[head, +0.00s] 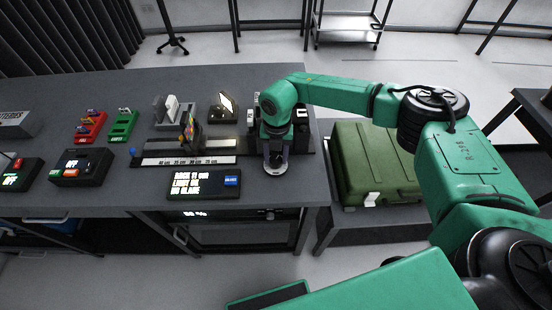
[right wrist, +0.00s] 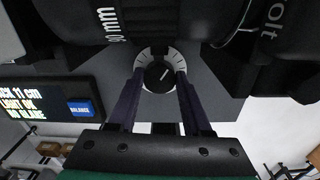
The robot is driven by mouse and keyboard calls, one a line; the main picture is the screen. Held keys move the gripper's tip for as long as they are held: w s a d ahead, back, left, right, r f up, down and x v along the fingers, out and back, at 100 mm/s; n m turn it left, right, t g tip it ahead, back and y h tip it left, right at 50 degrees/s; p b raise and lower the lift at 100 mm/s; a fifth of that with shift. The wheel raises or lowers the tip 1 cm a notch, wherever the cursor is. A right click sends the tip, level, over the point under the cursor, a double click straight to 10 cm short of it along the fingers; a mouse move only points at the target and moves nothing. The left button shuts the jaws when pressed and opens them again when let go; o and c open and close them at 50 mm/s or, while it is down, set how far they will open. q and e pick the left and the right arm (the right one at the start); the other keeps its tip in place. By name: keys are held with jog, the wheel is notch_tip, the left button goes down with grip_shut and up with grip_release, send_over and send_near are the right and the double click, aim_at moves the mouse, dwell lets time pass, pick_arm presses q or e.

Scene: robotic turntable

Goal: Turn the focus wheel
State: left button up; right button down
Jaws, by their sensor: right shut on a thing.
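The focus wheel (right wrist: 158,74) is a small round black knob with a white pointer line, set in a pale ring with dark tick marks on a dark housing. It shows at the upper middle of the right wrist view. My right gripper (right wrist: 160,82) has one finger on each side of the knob and is shut on it. In the head view, my right arm and wrist stand in front of the knob and hide it, at the right end of the optical bench (head: 185,161). My left gripper is not in view.
A display box (head: 203,185) with a blue button stands in front of the bench, left of my wrist. Several slide holders and control boxes lie further left. A green case (head: 375,165) stands right of the table. A large black lens body (right wrist: 265,40) sits close above the fingers.

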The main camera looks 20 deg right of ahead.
aim_at(276, 159)
jog(key=n+b, duration=0.4)
jog(key=n, duration=0.2)
jog(key=shift+w+f, duration=0.1)
jog(key=shift+a+n+b, duration=0.1)
jog(key=shift+n+b, duration=1)
jog(key=shift+n, duration=1.1)
jog(key=shift+r, duration=0.2)
jog(key=shift+c, duration=1.7)
grip_release()
notch_tip(276, 159, up, 14)
jog(key=b, duration=0.2)
jog(key=shift+r+b, duration=0.25)
jog(key=shift+b, duration=0.05)
